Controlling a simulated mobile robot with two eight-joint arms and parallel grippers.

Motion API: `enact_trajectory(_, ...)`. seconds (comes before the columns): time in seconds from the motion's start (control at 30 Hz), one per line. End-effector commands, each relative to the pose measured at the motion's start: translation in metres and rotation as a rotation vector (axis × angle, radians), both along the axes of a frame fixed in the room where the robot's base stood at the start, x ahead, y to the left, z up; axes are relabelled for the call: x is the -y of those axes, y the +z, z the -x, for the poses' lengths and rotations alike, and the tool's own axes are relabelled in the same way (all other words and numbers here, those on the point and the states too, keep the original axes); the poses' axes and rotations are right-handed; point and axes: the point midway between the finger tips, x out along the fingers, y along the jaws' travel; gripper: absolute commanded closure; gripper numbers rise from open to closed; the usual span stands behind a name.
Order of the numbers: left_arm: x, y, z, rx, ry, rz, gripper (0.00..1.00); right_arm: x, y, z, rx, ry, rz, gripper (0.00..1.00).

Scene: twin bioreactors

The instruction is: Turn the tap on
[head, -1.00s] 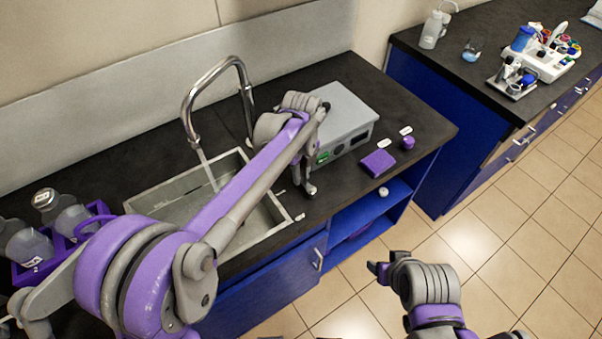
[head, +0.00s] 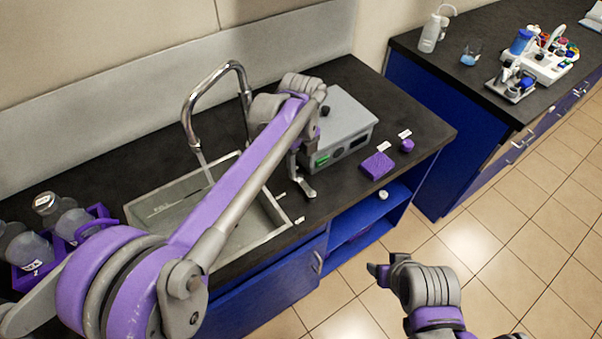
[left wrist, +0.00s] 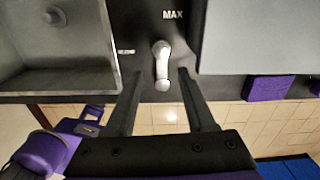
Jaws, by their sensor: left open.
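The tap has a tall curved chrome spout (head: 215,85) over the grey sink basin (head: 150,207). A thin pale streak, which looks like water, runs from the spout's mouth into the basin. The tap's short metal lever (left wrist: 161,62) stands on the dark worktop right of the sink, near a MAX label.
A grey box device (head: 345,115) stands close to the right of my left gripper. A purple block (head: 377,165) and purple cap (head: 407,145) lie near the worktop's front edge. Bottles in a purple rack (head: 100,212) stand left of the sink.

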Motion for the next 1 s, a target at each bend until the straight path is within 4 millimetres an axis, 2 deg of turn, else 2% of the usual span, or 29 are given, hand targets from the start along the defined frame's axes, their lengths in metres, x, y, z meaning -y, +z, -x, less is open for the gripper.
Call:
enact_trajectory(0.1,0.0,0.025,0.0,0.0,0.0,0.0,0.45,0.0,0.002,-0.001,0.001,0.0,0.0,0.38)
enact_trajectory(0.3,0.0,0.05,0.0,0.0,0.0,0.0,0.45,0.0,0.004,-0.001,0.002,0.0,0.0,0.38)
enact_trajectory(0.67,0.0,0.056,0.0,0.0,0.0,0.0,0.45,0.0,0.004,-0.001,0.002,0.0,0.0,0.38)
enact_trajectory(0.83,-0.002,0.054,0.001,0.008,0.088,0.019,0.76,0.0,0.004,-0.001,0.002,0.0,0.0,0.38)
enact_trajectory(0.97,-0.005,0.049,0.002,0.025,0.373,0.082,0.99,0.0,0.002,0.0,0.001,0.0,0.0,0.38)
enact_trajectory(1.0,-0.006,0.047,0.002,0.029,0.49,0.111,1.0,0.0,0.001,0.0,0.0,0.0,0.0,0.38)
